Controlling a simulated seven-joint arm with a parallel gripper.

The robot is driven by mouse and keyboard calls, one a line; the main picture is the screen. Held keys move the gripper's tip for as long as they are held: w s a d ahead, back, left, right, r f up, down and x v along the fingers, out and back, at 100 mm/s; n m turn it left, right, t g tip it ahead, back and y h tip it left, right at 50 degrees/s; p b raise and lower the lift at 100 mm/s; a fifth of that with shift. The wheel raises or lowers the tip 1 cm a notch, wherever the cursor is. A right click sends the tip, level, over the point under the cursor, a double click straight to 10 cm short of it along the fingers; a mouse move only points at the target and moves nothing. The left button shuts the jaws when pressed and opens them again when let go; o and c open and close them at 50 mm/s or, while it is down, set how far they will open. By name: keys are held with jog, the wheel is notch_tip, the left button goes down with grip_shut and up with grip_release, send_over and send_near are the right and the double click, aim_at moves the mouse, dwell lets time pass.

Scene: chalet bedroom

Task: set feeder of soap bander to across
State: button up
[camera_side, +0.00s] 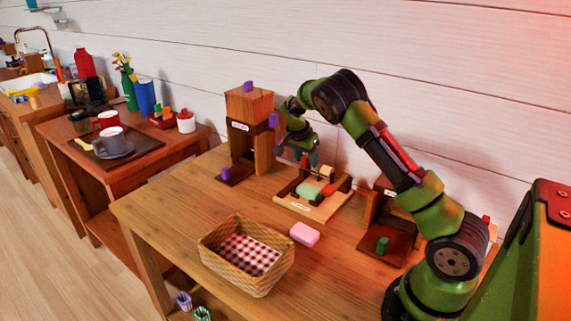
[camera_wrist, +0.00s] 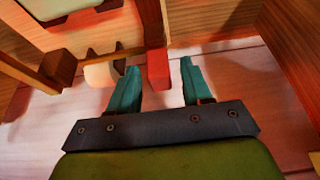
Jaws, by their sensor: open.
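A low wooden device with a small label (camera_side: 300,206) stands mid-table in the side view, with a green soap-like block (camera_side: 308,191) and a cream rounded piece (camera_side: 326,173) on it. I take it for the soap bander, but the label is too small to read. My gripper (camera_side: 308,158) is above its back edge, fingers pointing down. In the wrist view the fingers are apart and empty. A red-tipped wooden bar (camera_wrist: 158,70) lies just beyond and between the fingertips; whether they touch cannot be told. The feeder's setting is unclear.
A tall wooden device (camera_side: 249,103) with purple blocks stands to the left of my gripper. Another device (camera_side: 375,205) with a green block is at right. A pink soap (camera_side: 304,234) and a checked-cloth basket (camera_side: 205,243) are in front.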

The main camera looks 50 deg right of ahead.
grip_shut()
jog(key=a, duration=1)
jog(key=shift+a, duration=0.1)
jog(key=shift+c, duration=1)
grip_release()
jog(key=shift+o, duration=1)
jog(key=v, duration=1.7)
